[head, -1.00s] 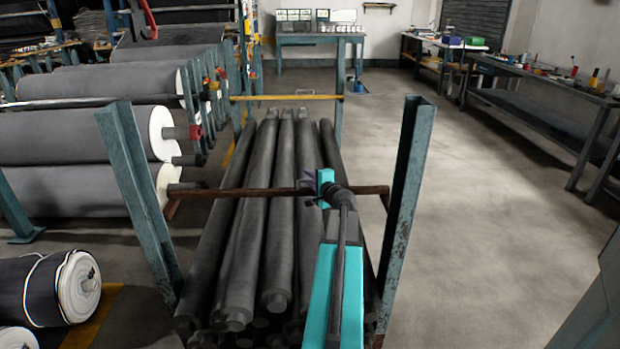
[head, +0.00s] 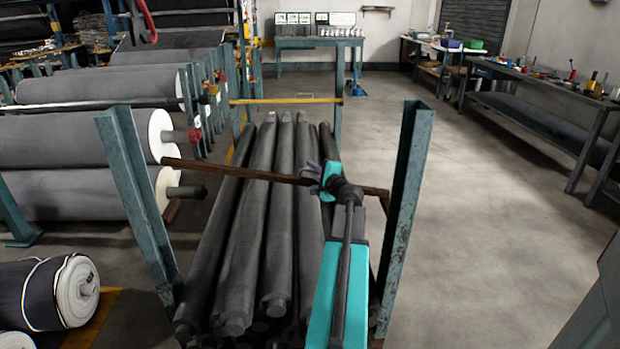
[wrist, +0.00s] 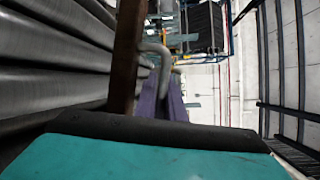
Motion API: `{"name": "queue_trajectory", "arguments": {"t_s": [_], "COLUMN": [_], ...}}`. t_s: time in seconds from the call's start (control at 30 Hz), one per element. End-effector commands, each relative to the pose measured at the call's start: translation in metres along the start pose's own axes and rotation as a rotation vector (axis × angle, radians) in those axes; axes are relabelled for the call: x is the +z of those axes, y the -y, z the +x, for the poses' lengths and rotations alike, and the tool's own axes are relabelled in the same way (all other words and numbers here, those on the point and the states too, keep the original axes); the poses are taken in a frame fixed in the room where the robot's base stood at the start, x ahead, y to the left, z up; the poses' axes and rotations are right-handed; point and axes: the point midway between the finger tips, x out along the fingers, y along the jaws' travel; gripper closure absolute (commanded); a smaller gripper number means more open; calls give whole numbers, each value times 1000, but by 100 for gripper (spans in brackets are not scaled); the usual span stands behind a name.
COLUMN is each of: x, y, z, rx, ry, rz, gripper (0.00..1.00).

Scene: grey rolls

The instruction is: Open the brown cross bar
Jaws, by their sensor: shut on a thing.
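The brown cross bar (head: 240,172) spans the gap between two teal posts above the dark rolls. It is tilted, with its left end higher than its right end near the right post. My gripper (head: 312,171) is shut on the cross bar right of its middle, at the end of my teal arm. In the wrist view the bar (wrist: 126,55) runs up the picture, with a bent grey handle (wrist: 158,50) beside it and purple fingers (wrist: 160,98) at that handle. The fingertips' exact contact is partly hidden.
The left post (head: 138,205) and right post (head: 405,205) stand at the bar's ends. Long grey rolls (head: 245,240) lie stacked below. Large fabric rolls (head: 75,138) fill the left side. A yellow bar (head: 285,101) crosses behind. The floor (head: 490,220) to the right is clear.

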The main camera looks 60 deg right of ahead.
Motion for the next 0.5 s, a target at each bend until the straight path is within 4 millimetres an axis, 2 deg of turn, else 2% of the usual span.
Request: {"name": "queue_trajectory", "arguments": {"t_s": [0.03,0.2,0.5], "x": [-2,-9,-27], "y": [15,51,103], "z": [-4,-14,-33], "rx": [-20,-72,-151], "ry": [3,30,74], "rz": [33,156,349], "gripper": [100,100,100]}}
